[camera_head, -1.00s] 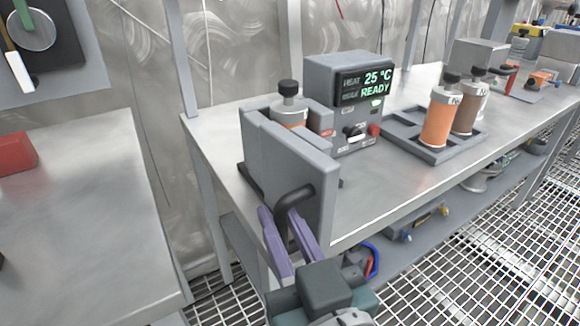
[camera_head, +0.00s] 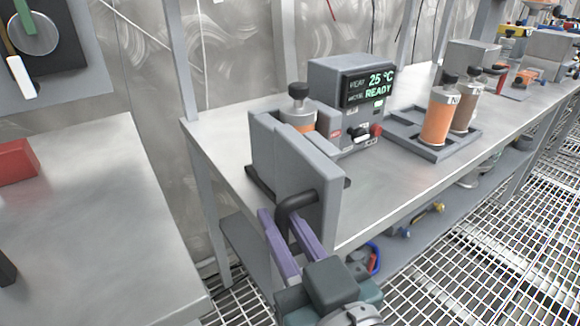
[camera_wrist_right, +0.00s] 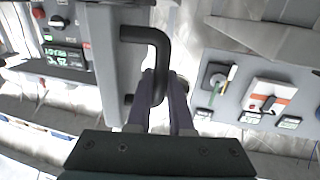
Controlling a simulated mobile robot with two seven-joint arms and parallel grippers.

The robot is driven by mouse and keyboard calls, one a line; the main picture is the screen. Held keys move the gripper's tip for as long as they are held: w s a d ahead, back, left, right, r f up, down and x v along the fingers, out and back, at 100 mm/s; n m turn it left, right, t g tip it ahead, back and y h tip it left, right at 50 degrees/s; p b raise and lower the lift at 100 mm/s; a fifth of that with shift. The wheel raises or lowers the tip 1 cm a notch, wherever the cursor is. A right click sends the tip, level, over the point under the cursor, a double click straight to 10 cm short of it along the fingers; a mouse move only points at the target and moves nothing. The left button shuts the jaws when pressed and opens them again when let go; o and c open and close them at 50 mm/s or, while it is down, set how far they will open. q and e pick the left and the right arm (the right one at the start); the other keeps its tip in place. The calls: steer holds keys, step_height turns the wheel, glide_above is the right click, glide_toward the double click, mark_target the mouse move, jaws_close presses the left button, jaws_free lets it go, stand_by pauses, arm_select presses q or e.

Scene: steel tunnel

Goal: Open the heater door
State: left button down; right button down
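The heater (camera_head: 352,90) is a grey box on the steel bench, with a display reading 25 °C and READY. To its left, a thick grey door panel (camera_head: 312,175) stands upright, with an orange bottle (camera_head: 299,118) with a black cap behind it. A curved black handle (camera_head: 296,201) sticks out of the door's front; it also shows in the right wrist view (camera_wrist_right: 160,45). My right gripper (camera_head: 285,232) has its purple fingers on either side of the handle bar, close against it (camera_wrist_right: 163,95). My left gripper is not in view.
A grey rack (camera_head: 405,135) with an orange and a brown bottle stands right of the heater. A second steel table (camera_head: 90,220) with a red block (camera_head: 17,162) is at the left. Below the bench is a shelf with loose items; grating floor lies in front.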

steer(key=c, duration=1.1)
jaws_free()
steer(key=p+v, duration=0.1)
steer(key=v, duration=0.9)
steer(key=shift+p, duration=0.35)
steer(key=shift+w+r, duration=0.1)
